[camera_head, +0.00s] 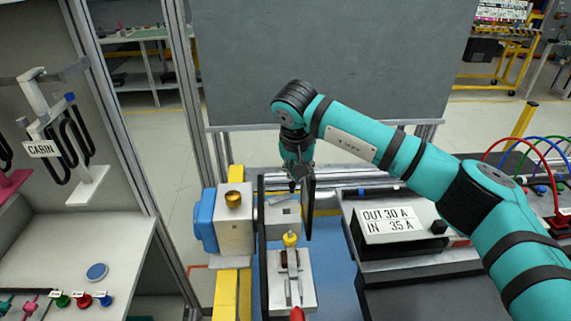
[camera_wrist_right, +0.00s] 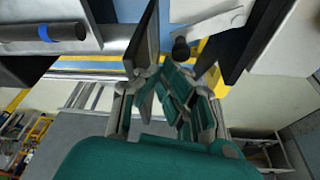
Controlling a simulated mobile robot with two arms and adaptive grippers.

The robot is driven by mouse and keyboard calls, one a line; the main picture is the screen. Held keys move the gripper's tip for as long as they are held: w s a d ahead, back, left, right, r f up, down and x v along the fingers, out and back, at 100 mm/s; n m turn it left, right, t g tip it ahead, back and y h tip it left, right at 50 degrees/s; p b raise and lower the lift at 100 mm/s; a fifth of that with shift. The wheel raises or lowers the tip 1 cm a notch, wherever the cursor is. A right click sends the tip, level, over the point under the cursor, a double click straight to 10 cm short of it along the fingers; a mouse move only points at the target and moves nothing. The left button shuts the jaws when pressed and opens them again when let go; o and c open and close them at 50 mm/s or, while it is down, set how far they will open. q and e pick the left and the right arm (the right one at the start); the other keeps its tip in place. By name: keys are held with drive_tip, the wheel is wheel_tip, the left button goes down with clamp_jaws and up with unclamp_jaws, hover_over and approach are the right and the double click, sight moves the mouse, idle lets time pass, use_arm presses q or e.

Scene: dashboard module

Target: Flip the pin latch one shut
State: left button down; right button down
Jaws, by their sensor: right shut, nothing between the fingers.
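What looks like the pin latch (camera_head: 291,275) is a light grey block with a lever, a yellow-tipped pin and a red tip at the bottom edge of the head view. A grey block with a square dark hole (camera_head: 283,213) sits just beyond it, between two dark upright plates. My right gripper (camera_head: 292,185) points down above the far end of this block, apart from the lever. It is shut and empty. In the right wrist view its fingers (camera_wrist_right: 181,62) are together near the dark plates. I cannot tell contact there. My left gripper is out of view.
A beige block with a brass knob (camera_head: 234,210) and blue side stands left of the plates. A box labelled OUT 30 A / IN 35 A (camera_head: 392,225) stands to the right. A grey panel (camera_head: 330,60) rises behind. A CABIN-labelled rack (camera_head: 42,149) is at left.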

sight(289, 195)
drive_tip(key=shift+w+a, duration=0.1)
drive_tip(key=shift+a, duration=0.1)
drive_tip(key=shift+w+a, duration=0.25)
drive_tip(key=shift+a, duration=0.35)
drive_tip(key=d+v, duration=0.1)
drive_tip(key=v, duration=1.1)
drive_tip(key=shift+a, duration=0.45)
